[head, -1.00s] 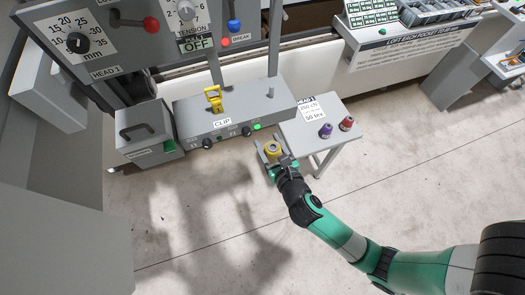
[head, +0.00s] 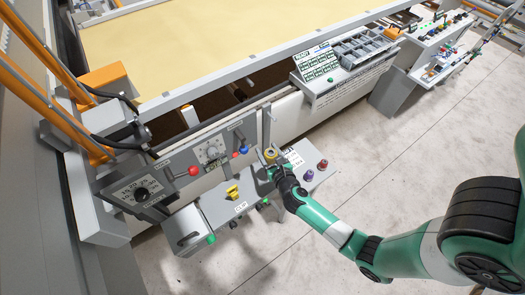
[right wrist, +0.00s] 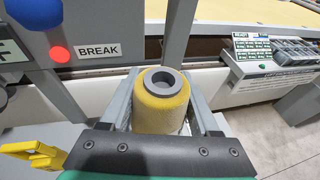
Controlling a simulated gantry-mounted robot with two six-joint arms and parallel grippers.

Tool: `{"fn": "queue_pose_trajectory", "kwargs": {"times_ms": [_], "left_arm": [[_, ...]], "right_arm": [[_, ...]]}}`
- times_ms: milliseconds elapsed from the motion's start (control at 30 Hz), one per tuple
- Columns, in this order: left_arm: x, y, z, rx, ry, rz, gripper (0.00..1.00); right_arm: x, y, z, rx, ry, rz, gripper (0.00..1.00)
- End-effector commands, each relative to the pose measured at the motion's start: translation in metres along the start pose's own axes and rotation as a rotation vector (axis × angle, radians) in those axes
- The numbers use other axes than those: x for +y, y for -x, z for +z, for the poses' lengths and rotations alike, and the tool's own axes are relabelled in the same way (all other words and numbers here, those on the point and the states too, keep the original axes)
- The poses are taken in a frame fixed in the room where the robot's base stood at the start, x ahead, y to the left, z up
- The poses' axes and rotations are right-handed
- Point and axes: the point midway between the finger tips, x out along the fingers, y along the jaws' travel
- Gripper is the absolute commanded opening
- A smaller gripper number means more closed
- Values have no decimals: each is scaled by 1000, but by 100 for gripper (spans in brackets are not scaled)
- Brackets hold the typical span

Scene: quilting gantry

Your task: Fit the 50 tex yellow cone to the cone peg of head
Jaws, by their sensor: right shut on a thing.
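The yellow cone (head: 270,154) is upright in my right gripper (head: 271,160), over the right end of the grey head box (head: 243,212). In the right wrist view the yellow cone (right wrist: 162,108) stands between the two grey fingers, its dark hollow top facing up. My right gripper (right wrist: 162,118) is shut around it. The cone peg cannot be made out now; the cone and gripper cover that end of the box. I cannot tell whether the cone touches the peg. My left gripper is not in view.
A yellow clip lever (head: 233,192) stands on the box. Purple (head: 308,175) and red (head: 322,165) cones stand on the side table (head: 295,157). The control panel with its red-knobbed lever (head: 194,171) and upright posts are close behind. Open floor lies in front.

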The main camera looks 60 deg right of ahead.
Motion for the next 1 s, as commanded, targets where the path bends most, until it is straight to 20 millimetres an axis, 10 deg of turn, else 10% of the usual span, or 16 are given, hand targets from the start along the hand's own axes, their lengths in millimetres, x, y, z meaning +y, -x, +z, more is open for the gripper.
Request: {"fn": "queue_pose_trajectory", "kwargs": {"times_ms": [467,1000], "left_arm": [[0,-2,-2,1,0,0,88],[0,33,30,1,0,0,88]], "right_arm": [[0,1,0,-1,2,-2,3],[0,-15,-50,-2,0,-1,3]]}}
